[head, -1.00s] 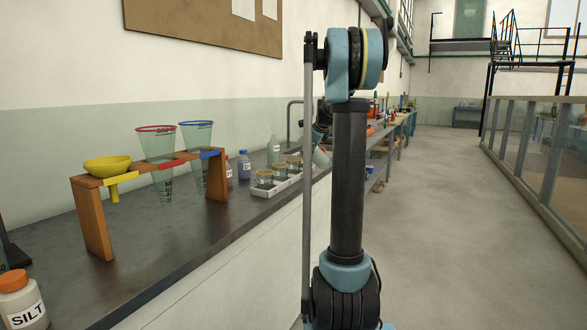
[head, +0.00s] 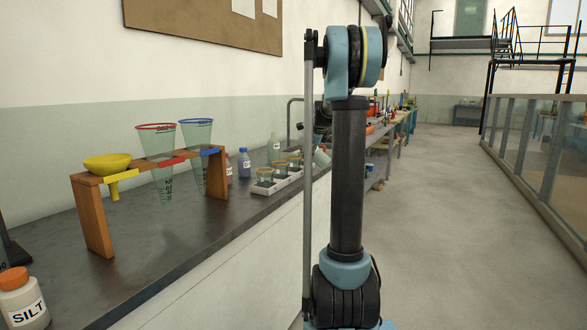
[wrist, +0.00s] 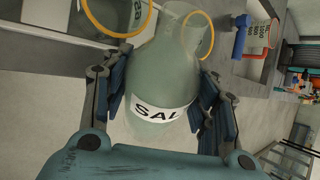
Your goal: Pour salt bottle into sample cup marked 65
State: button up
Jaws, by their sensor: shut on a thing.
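My gripper (wrist: 170,110) is shut on the salt bottle (wrist: 162,75), a pale green clear bottle with a white label reading "SAL" in the wrist view. The bottle is tilted, its neck toward yellow-rimmed sample cups (wrist: 92,18) at the top of that view. One yellow rim overlaps the bottle's neck and shoulder; I cannot tell its depth. In the head view the cups (head: 264,175) stand in a white tray, and the held bottle (head: 321,158) shows partly behind my arm.
The white tray (head: 272,188) sits near the dark counter's front edge. A wooden rack (head: 95,218) holds a yellow funnel (head: 108,163) and two clear cones. Several bottles stand behind the tray. A silt bottle (head: 22,300) is at the near left. The floor at right is clear.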

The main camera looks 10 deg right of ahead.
jog(key=shift+d+f+h+p, duration=0.1)
jog(key=shift+f+h+p, duration=0.4)
jog(key=shift+f, duration=0.65)
jog(key=shift+d+r+n+h+p, duration=0.2)
jog(key=shift+r+n+h+p, duration=0.25)
jog(key=shift+p, duration=0.55)
dwell(0.8)
jog(key=shift+f+n+h, duration=0.3)
jog(key=shift+n+h, duration=0.05)
jog(key=shift+h, duration=0.5)
dwell(1.0)
jog(key=shift+a+r+n+h, duration=0.15)
jog(key=shift+r+h, duration=0.1)
jog(key=shift+r, duration=0.25)
jog(key=shift+a+r+n+h, duration=0.15)
jog(key=shift+r+h, duration=0.1)
jog(key=shift+r, duration=0.2)
dwell(1.7)
jog(key=shift+d+f+y, duration=0.2)
jog(key=shift+d+f, duration=0.05)
jog(key=shift+f, duration=0.25)
jog(key=shift+d+f+y, duration=0.2)
jog(key=shift+d+f, duration=0.05)
jog(key=shift+f, duration=0.2)
jog(key=shift+a+r+m+y, duration=0.2)
jog(key=shift+m+y, duration=0.4)
jog(key=shift+y, duration=0.1)
